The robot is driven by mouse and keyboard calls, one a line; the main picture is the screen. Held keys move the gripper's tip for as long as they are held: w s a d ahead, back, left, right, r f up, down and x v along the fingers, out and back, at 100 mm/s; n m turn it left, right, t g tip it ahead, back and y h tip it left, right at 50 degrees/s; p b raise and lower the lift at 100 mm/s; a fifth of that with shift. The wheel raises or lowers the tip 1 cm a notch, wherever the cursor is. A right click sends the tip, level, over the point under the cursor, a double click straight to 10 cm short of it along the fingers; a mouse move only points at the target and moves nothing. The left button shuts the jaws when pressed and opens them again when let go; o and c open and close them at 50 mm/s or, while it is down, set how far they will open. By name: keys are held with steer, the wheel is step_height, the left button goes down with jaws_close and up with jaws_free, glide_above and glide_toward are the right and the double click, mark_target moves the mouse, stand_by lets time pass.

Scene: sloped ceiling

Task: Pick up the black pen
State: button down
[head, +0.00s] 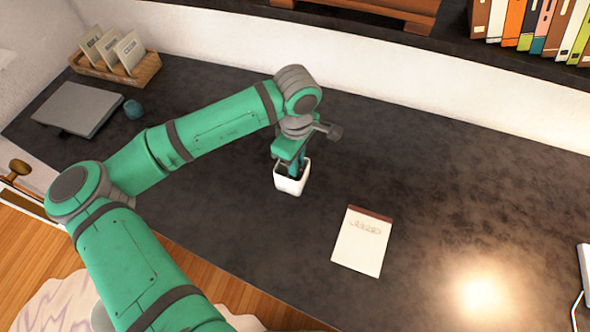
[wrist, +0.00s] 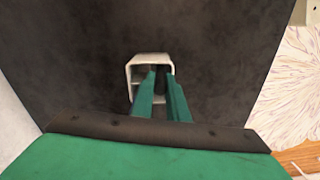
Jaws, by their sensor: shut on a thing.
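A white square holder (head: 289,184) stands on the dark desk, below my wrist in the head view. My gripper (head: 295,171) points down with its fingertips inside the holder's opening. In the wrist view, the holder (wrist: 135,68) surrounds the tips of my two green fingers (wrist: 161,73). A narrow dark strip, the black pen (wrist: 160,84), shows between the fingers, which are shut on it. Most of the pen is hidden by the fingers and the holder, and its ends cannot be made out.
A notepad (head: 362,241) lies to the right of the holder. A closed grey laptop (head: 78,108), a small teal ball (head: 133,109) and a wooden card tray (head: 117,68) are at the left. Books (head: 540,28) stand on the raised shelf at the back right.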

steer(key=shift+a+r, duration=0.1)
step_height(320, 180, up, 9)
steer(key=shift+s+f, duration=0.1)
steer(key=shift+f, duration=0.05)
steer(key=shift+r, duration=0.6)
stand_by(0.3)
steer(key=shift+d, duration=0.2)
